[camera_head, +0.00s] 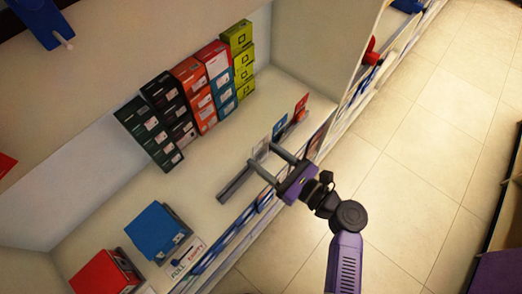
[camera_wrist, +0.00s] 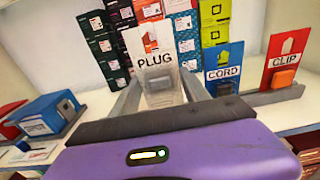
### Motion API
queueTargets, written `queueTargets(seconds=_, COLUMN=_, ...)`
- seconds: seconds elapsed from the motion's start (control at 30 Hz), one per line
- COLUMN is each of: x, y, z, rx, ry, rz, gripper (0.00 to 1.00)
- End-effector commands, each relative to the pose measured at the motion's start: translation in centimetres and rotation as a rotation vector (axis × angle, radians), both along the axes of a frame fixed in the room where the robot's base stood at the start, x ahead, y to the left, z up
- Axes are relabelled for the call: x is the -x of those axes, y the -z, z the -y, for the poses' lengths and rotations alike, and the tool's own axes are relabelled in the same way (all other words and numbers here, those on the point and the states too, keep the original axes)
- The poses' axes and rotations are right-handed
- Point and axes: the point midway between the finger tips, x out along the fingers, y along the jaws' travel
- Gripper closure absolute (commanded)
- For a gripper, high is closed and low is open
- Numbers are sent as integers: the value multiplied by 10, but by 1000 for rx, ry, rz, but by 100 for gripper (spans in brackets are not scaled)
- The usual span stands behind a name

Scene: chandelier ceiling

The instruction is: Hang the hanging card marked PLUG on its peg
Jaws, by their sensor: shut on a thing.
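The PLUG card (camera_wrist: 155,66) is pale grey with black lettering, a house-shaped opening near its top and a pale item on its lower front. It stands upright between the fingers of my gripper (camera_wrist: 160,92) in the wrist view, and the gripper is shut on it. In the head view my gripper (camera_head: 261,154) reaches over the shelf's front edge, and the card (camera_head: 262,149) shows partly between its fingers. I cannot make out a free peg for this card; the fingers and palm hide part of the shelf.
A blue CORD card (camera_wrist: 223,68) and a red CLIP card (camera_wrist: 287,55) stand to the right. A grey bar (camera_head: 233,185) lies beside my gripper. Stacked boxes (camera_head: 200,85) stand at the back. Blue (camera_head: 158,232) and red (camera_head: 104,273) boxes stand at left.

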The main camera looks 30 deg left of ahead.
Motion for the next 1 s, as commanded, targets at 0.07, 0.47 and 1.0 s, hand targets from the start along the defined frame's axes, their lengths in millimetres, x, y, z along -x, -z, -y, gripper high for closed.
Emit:
queueTargets(seconds=0.07, x=2, y=-4, z=10, rx=0, ry=1, rz=-1, gripper=69)
queueTargets(seconds=0.47, x=7, y=-12, z=52, rx=0, ry=2, rz=-1, gripper=69)
queueTargets(seconds=1.0, x=12, y=-14, z=81, rx=0, ry=0, rz=0, gripper=69)
